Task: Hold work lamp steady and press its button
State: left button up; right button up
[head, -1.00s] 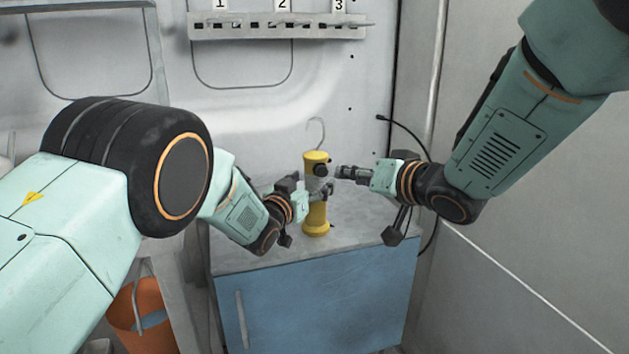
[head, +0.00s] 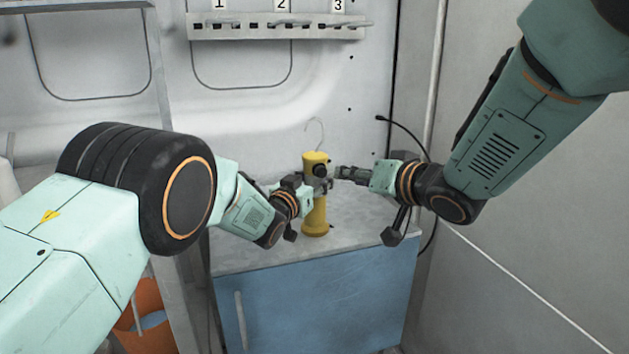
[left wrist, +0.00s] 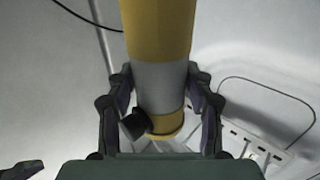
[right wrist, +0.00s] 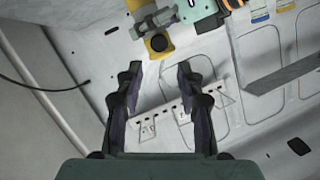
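The work lamp (head: 315,217) is a yellow cylinder with a grey middle and a wire hook on top, upright on the cabinet top. Its black button (head: 320,170) sticks out near the upper end, and shows in the left wrist view (left wrist: 133,125) and right wrist view (right wrist: 159,43). My left gripper (head: 322,184) is around the grey middle, below the button. In the left wrist view its fingers (left wrist: 161,85) lie against both sides of the lamp. My right gripper (head: 342,172) is just right of the button, with an empty gap between its fingers (right wrist: 160,75).
The lamp stands on a grey-topped cabinet (head: 255,252) with a blue front. A rail with numbered hooks (head: 277,27) is on the wall behind. A black cable (head: 405,130) hangs at the right. An orange bucket (head: 150,295) is low on the left.

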pick_arm(q)
grip_shut()
pick_arm(e)
grip_shut()
dwell(0.4)
dwell(1.0)
jog(key=shift+f, duration=0.1)
